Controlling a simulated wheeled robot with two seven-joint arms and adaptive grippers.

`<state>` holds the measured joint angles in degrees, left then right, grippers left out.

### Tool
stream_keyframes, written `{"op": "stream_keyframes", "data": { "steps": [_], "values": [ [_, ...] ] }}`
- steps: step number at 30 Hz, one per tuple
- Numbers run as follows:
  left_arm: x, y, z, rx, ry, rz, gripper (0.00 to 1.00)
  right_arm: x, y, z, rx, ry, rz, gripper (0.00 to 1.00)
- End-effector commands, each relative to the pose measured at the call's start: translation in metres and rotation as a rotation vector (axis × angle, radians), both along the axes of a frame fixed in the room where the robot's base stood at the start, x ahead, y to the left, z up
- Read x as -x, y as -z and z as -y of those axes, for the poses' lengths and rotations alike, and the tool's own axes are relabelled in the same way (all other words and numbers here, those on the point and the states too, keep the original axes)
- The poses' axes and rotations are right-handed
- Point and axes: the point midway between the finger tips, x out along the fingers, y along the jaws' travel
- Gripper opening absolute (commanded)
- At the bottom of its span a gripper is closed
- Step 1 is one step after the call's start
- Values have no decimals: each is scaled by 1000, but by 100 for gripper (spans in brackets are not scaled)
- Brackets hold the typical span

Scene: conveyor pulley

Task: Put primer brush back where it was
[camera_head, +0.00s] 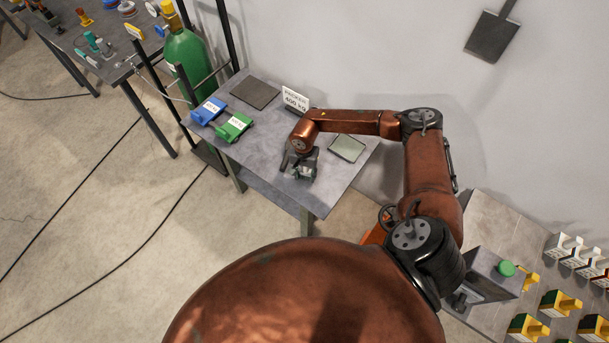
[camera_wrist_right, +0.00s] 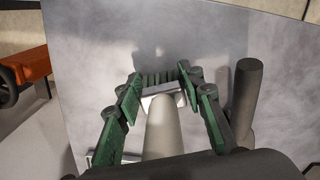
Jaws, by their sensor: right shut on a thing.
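My right gripper (camera_head: 301,170) is low over the grey table (camera_head: 275,165), near its front edge. In the right wrist view, its green fingers (camera_wrist_right: 160,85) are closed around a pale, rounded handle with a silvery band, which I take to be the primer brush (camera_wrist_right: 163,128). The grey tabletop lies beneath it. I cannot tell whether the brush touches the table. In the head view the brush is not clear under the gripper. A dark grey cylinder (camera_wrist_right: 247,95) is just right of the fingers in the wrist view. My left gripper is not in view.
A blue block (camera_head: 208,110) and a green block (camera_head: 235,127) with labels lie on the table's left. A dark plate (camera_head: 255,92), a white sign (camera_head: 295,97) and a pale plate (camera_head: 347,148) are also there. A green gas cylinder (camera_head: 189,62) stands beyond the left edge.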

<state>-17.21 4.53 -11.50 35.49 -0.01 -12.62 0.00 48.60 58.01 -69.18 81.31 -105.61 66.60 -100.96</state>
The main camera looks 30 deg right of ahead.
Motion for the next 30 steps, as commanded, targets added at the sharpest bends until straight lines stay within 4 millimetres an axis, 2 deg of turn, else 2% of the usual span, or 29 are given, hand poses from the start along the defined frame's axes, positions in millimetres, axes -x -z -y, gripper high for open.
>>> {"op": "stream_keyframes", "data": {
  "steps": [3, 4, 11, 22, 26, 30],
  "values": [
    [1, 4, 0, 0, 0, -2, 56, 0, 5, 0, 0, 0, 0, 7],
    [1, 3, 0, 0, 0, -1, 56, 0, 4, 0, 0, 0, 0, 37],
    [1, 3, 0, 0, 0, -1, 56, 0, 3, 0, 0, 0, 0, 53],
    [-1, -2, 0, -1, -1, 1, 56, 0, -3, 0, 0, 0, 0, 53],
    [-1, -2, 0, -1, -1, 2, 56, -1, -22, 1, 1, 1, 4, 53],
    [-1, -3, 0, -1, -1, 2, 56, -2, -52, 0, 0, -1, 4, 53]
  ]
}}
